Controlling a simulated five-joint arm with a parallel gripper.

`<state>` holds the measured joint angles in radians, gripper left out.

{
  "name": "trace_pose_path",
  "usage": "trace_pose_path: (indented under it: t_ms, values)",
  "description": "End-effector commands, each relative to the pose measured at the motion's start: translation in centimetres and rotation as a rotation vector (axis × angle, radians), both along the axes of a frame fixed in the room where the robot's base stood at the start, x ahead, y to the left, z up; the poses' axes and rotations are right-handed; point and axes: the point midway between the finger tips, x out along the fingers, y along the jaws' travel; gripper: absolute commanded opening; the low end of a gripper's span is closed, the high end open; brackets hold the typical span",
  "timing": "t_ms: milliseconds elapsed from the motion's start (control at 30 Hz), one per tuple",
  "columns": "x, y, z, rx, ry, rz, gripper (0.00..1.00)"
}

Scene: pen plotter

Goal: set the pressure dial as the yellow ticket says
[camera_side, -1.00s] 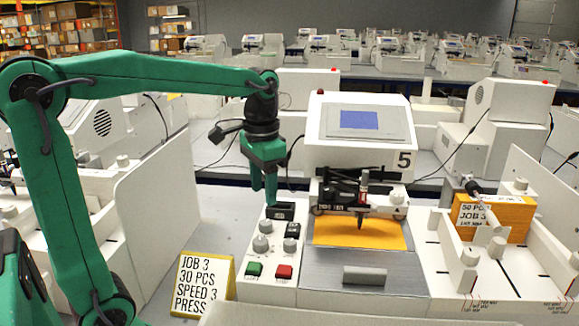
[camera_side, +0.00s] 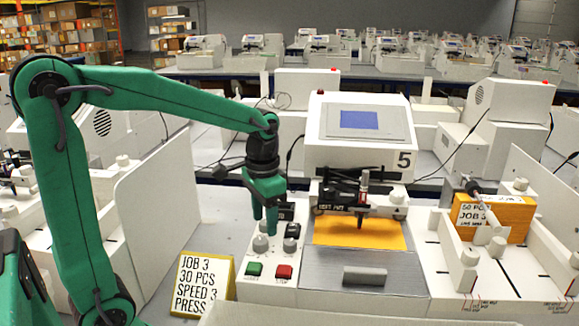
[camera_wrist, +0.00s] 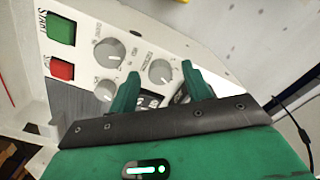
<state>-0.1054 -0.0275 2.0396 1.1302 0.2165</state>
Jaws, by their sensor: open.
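The yellow ticket (camera_side: 204,286) stands on the table left of the plotter. It reads JOB 3, 30 PCS, SPEED 3, PRESS; no value after PRESS is legible. The control panel carries grey round dials: a left one (camera_side: 260,244) and a right one (camera_side: 290,246). The wrist view shows a large dial (camera_wrist: 109,54), another dial (camera_wrist: 160,72) and part of a third (camera_wrist: 103,90). Their labels are too small to read surely. My gripper (camera_side: 264,232) is open and empty over the panel, hiding its upper left part. Its fingers (camera_wrist: 160,86) flank the second dial's near side, apparently above it.
A green START button (camera_side: 254,270) and a red STOP button (camera_side: 284,272) sit at the panel's front. The plotter's pen carriage (camera_side: 362,195) stands over orange paper (camera_side: 358,234) to the right. A white partition (camera_side: 155,210) rises at the left.

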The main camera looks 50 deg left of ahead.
Motion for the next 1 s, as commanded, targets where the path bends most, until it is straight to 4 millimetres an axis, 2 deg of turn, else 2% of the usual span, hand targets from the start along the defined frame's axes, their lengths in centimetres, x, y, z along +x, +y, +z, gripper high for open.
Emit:
trace_pose_path:
  t_ms: [367,600,1000]
  values:
    - [-0.01,0.00,-0.45,0.000,-0.001,0.000,0.49]
    - [-0.01,0.00,-0.43,0.000,-0.001,0.000,0.04]
    - [0.01,0.00,-0.40,0.000,-0.001,0.051,0.04]
